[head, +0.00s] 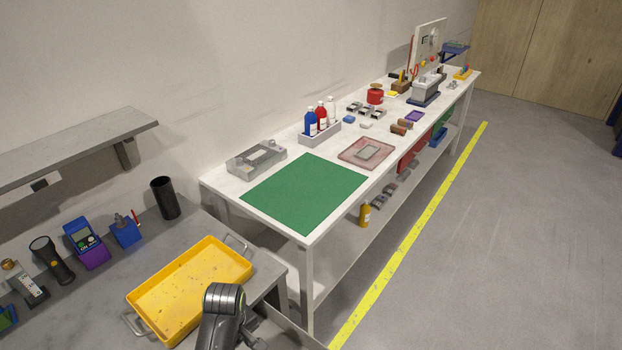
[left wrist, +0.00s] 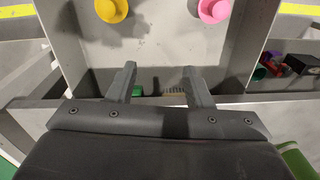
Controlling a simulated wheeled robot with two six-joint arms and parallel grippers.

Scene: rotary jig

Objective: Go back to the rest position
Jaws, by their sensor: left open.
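In the left wrist view my left gripper (left wrist: 160,82) is open, its two dark fingers apart with nothing between them. Beyond the fingertips is a light grey panel (left wrist: 165,45) with a yellow round piece (left wrist: 112,8) and a pink round piece (left wrist: 213,9), both cut by the top edge. Neither gripper shows in the head view; only a dark part of one of my arms shows at the bottom. No rotary jig can be made out.
A yellow tray (head: 190,290) lies on the near grey bench, with a black cup (head: 165,198) behind it. A long white table with a green mat (head: 305,193) and several tools stands beyond. Grey floor (head: 470,240) is clear right of the yellow line.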

